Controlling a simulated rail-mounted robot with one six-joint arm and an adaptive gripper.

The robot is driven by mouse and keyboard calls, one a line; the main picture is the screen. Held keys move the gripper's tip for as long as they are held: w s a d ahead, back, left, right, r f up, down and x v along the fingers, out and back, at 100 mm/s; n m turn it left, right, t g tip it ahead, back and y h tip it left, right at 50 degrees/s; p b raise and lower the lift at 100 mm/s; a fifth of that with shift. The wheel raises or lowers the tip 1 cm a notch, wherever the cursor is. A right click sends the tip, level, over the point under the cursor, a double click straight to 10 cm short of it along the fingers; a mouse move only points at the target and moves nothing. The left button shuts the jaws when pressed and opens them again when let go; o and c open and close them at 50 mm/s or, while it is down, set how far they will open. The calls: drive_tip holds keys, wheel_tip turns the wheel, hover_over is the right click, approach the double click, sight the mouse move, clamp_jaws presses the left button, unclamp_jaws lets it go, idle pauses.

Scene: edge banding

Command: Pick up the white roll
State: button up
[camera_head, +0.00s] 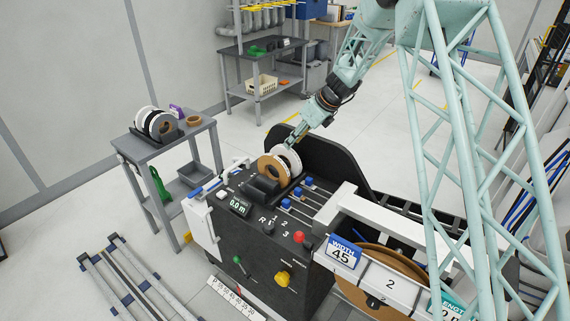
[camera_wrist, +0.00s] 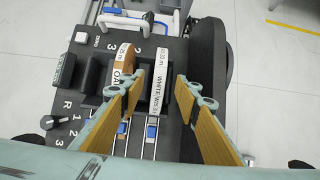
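The white roll (camera_head: 291,157) stands upright in a black holder (camera_head: 262,189) on top of the dark machine, right beside a brown oak roll (camera_head: 271,172). In the wrist view the white roll (camera_wrist: 160,80) has a printed "WHITE" label and lies between my two fingers, with the oak roll (camera_wrist: 123,68) to its left. My gripper (camera_wrist: 160,88) is open, one finger on each side of the white roll; the left finger overlaps the oak roll in the picture. Contact with the white roll cannot be told. In the head view my gripper (camera_head: 289,143) is just above the white roll.
A black curved panel (camera_head: 335,160) rises close behind the rolls. Blue-topped sliders (camera_head: 286,203) and knobs lie in front on the machine. A grey side table (camera_head: 165,147) at left holds more rolls, black and white (camera_head: 152,122) and a brown one (camera_head: 194,120).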

sight(285, 150)
drive_tip(key=shift+x, duration=1.5)
drive_tip(key=shift+f, duration=0.15)
drive_tip(key=shift+b+x, duration=0.6)
drive_tip(key=shift+x, duration=1.9)
clamp_jaws()
